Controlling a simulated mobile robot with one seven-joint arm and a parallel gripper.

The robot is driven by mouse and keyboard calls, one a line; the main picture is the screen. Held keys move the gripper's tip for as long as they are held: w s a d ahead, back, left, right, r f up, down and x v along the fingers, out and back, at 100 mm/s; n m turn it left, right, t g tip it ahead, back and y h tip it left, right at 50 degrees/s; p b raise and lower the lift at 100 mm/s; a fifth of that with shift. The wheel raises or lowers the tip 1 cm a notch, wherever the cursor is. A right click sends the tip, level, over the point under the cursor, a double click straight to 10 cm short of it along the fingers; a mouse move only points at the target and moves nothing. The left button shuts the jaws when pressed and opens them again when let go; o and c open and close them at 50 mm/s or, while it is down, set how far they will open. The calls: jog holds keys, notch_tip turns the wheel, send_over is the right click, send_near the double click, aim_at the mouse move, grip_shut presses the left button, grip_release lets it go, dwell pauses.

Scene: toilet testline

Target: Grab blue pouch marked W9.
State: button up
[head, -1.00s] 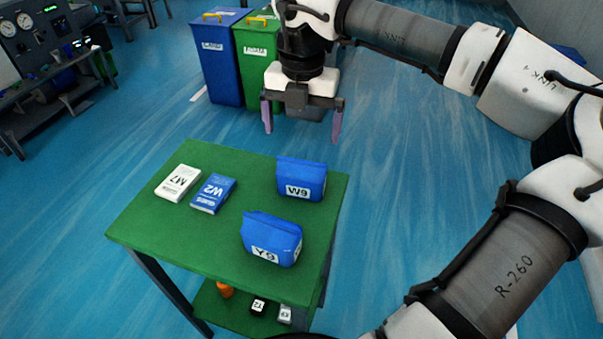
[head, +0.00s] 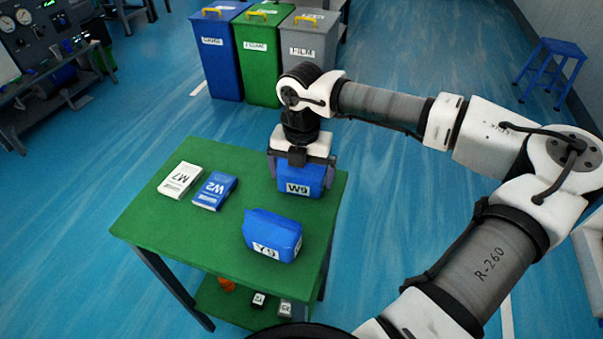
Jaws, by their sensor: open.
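The blue pouch marked W9 (head: 300,188) stands upright on the green table (head: 160,229), near its far right corner. My gripper (head: 301,180) is lowered over this pouch. Its fingers are apart, one at the pouch's left side and one at its right side. I cannot tell whether the fingers touch the pouch. The gripper body hides the pouch's top.
A blue pouch marked Y9 (head: 272,236) stands in front of W9, a little left. A blue box W2 (head: 214,190) and a white box M7 (head: 181,180) lie to the left. Small items sit on the lower shelf. Blue, green and grey bins (head: 308,52) stand behind.

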jog(key=shift+f, duration=0.45)
jog(key=c, duration=0.7)
